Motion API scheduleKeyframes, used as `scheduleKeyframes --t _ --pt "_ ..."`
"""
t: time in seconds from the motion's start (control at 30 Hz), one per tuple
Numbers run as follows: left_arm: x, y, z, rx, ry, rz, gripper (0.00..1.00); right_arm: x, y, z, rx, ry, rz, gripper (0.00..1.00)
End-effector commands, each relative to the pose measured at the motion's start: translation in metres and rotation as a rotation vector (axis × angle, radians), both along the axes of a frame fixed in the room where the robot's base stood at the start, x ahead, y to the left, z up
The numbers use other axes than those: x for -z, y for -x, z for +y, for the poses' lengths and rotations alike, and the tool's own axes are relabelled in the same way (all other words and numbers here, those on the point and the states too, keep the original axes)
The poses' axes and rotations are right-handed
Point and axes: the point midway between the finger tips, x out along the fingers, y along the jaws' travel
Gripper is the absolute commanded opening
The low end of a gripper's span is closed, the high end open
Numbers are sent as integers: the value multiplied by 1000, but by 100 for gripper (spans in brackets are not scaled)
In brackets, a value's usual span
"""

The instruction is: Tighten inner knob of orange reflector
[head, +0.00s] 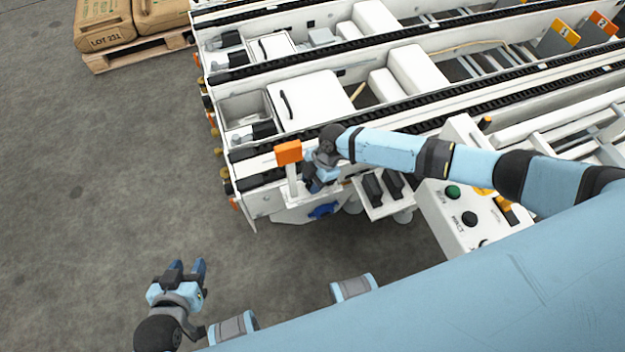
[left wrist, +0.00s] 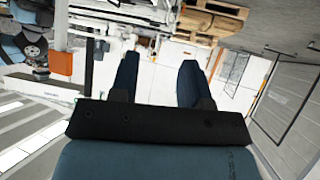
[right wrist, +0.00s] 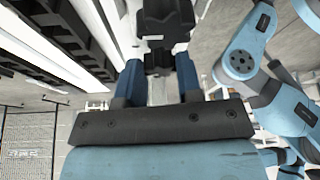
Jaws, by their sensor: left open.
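The orange reflector (head: 288,152) stands on a white post (head: 292,186) at the near corner of the conveyor frame. The reflector also shows in the left wrist view (left wrist: 62,63). My right gripper (head: 316,181) is right beside the post, on its right side in the head view. In the right wrist view its blue fingers (right wrist: 158,82) are apart, with a black part (right wrist: 165,25) ahead of and between their tips. I cannot tell whether they touch it or whether it is the inner knob. My left gripper (head: 187,268) is open and empty over the floor, away from the reflector.
White conveyor lanes with black chains (head: 390,105) fill the upper right. A control panel (head: 462,218) with buttons is right of my right gripper. A pallet (head: 140,50) with brown sacks stands at the upper left. The grey floor (head: 100,180) at left is clear.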

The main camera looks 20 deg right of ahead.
Motion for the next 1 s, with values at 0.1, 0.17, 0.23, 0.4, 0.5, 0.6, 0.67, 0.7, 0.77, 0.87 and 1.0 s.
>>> scheduleKeyframes --t 0.1,0.17,0.23,0.4,0.5,0.6,0.67,0.7,0.77,0.87,1.0 --pt "-2 0 0 0 0 0 43 -1 1 0 9 0 1 9" --pt "-7 0 0 0 1 1 43 -3 1 0 41 -1 1 9" --pt "-14 1 0 -2 3 5 43 -5 2 0 112 0 2 9" --pt "-24 3 3 -8 5 19 43 -6 3 1 314 -2 2 9" --pt "-21 4 5 -8 -5 25 43 -4 3 0 389 -1 1 9" --pt "-20 4 5 -6 -7 17 43 -2 2 0 420 -1 0 9" --pt "-20 3 5 -7 -7 14 43 -1 2 0 423 -1 0 9" --pt "-19 3 5 -6 -7 13 43 -1 2 0 423 -1 0 9" --pt "-19 3 5 -6 -8 14 43 -1 2 0 422 -1 0 9" --pt "-19 3 5 -6 -8 14 43 -1 2 0 421 -1 -1 9" --pt "-20 3 5 -5 -7 13 43 -1 2 0 420 -1 -1 59"
